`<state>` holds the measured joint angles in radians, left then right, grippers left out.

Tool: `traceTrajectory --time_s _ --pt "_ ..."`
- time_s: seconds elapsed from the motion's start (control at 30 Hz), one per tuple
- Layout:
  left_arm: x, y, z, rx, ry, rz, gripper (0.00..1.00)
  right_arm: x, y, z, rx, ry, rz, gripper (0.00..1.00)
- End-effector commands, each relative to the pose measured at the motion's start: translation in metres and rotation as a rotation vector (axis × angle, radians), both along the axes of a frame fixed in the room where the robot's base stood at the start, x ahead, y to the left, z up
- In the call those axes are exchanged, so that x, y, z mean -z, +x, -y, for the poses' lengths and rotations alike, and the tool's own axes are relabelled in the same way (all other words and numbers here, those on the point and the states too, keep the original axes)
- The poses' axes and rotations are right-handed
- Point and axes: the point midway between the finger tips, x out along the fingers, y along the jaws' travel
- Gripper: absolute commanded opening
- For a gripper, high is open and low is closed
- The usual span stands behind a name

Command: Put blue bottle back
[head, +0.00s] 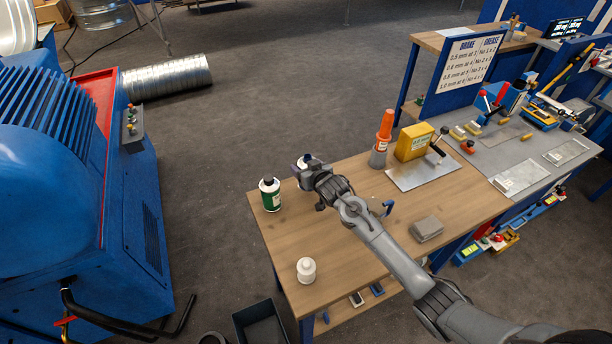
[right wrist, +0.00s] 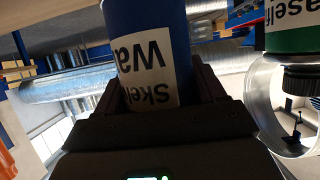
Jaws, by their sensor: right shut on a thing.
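My right gripper (head: 309,173) is over the far left part of the wooden table (head: 300,222), just right of the green and white bottle. It is shut on the blue bottle (head: 304,161), which is mostly hidden behind the gripper in the head view. In the right wrist view the blue bottle (right wrist: 150,22) with its white label (right wrist: 150,70) stands between the fingers (right wrist: 160,95), its lettering upside down. I cannot tell whether its base touches the table. My left gripper is not in view.
A green and white bottle (head: 269,194) stands close by on the left. A white bottle (head: 306,270) stands near the front left. An orange-topped bottle (head: 384,133), a yellow box (head: 414,141) and a grey block (head: 426,228) are to the right. The table's middle left is clear.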

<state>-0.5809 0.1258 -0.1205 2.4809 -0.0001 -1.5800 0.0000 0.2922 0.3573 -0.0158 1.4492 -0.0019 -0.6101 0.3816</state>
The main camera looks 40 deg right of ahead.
Motion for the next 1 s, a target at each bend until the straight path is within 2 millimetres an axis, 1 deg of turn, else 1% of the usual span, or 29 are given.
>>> traceTrajectory --time_s 0.2,0.3,0.57,0.73,0.77,0.9,1.0 --pt "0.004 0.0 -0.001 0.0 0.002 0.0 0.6 0.025 0.0 0.001 0.001 0.0 0.0 0.27" --pt "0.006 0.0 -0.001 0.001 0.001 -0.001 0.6 0.035 0.0 0.001 0.001 0.0 0.0 0.27" --pt "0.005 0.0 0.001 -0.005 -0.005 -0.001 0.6 0.036 0.0 0.0 0.0 -0.001 0.003 0.27" --pt "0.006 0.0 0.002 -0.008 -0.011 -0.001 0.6 0.04 0.0 0.0 0.0 0.0 0.002 0.27" --pt "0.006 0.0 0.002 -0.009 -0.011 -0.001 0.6 0.04 -0.001 0.0 0.0 0.0 0.0 0.74" --pt "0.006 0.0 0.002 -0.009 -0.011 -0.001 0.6 0.04 -0.001 0.0 0.0 0.0 0.0 0.95" --pt "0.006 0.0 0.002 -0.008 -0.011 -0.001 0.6 0.04 -0.001 0.0 0.0 0.0 0.0 0.95"
